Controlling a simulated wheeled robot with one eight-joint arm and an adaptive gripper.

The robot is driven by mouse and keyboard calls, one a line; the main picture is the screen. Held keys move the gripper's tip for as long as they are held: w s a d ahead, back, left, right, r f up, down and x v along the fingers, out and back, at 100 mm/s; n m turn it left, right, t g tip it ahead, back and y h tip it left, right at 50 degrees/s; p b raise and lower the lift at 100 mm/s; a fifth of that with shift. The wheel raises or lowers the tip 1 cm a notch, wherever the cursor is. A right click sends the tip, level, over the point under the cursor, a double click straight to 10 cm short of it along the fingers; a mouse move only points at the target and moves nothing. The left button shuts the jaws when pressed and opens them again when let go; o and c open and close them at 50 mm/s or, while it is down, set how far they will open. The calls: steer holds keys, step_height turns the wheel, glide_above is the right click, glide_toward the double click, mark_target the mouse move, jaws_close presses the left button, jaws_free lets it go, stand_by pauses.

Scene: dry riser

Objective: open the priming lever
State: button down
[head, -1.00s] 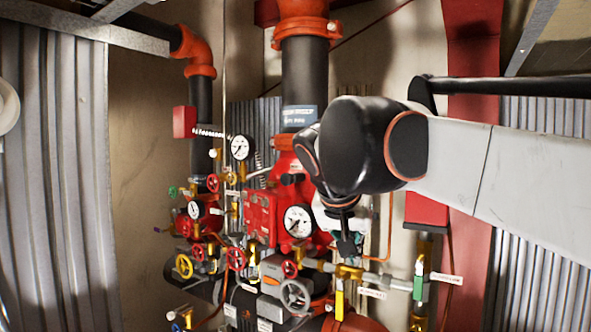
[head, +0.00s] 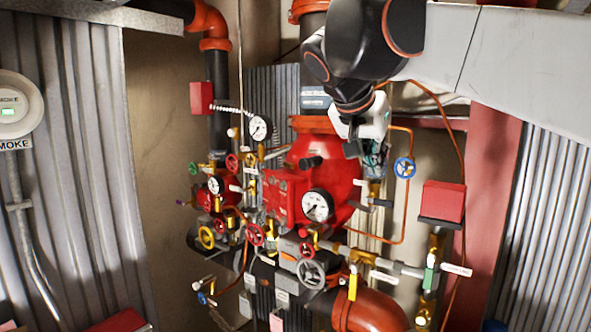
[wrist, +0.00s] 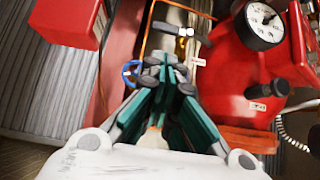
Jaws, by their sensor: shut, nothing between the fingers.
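No readable label marks the priming lever, so I cannot tell which handle it is. A small valve lever with a dark end (head: 376,203) sits on the thin pipework below my gripper; what looks like the same one shows in the wrist view (wrist: 172,29), beyond the fingertips. A yellow lever (head: 352,283) and a green lever (head: 430,276) hang lower on the brass fittings. My gripper (head: 376,160) is shut and empty, right of the big red valve body and close to the blue handwheel (head: 404,168). Its teal fingers (wrist: 165,70) meet in the wrist view, apparently apart from the lever.
A large gauge (head: 318,205) and several red handwheels crowd the pipework at left. A red box (head: 443,201) stands right of my gripper. A copper tube (head: 408,215) loops around the blue handwheel. A smoke detector (head: 14,105) is on the left wall.

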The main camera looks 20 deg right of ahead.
mark_target(383, 203)
steer(key=p+x, duration=0.2)
steer(key=x, duration=0.8)
steer(key=shift+s+f, duration=0.1)
steer(key=shift+s, duration=0.25)
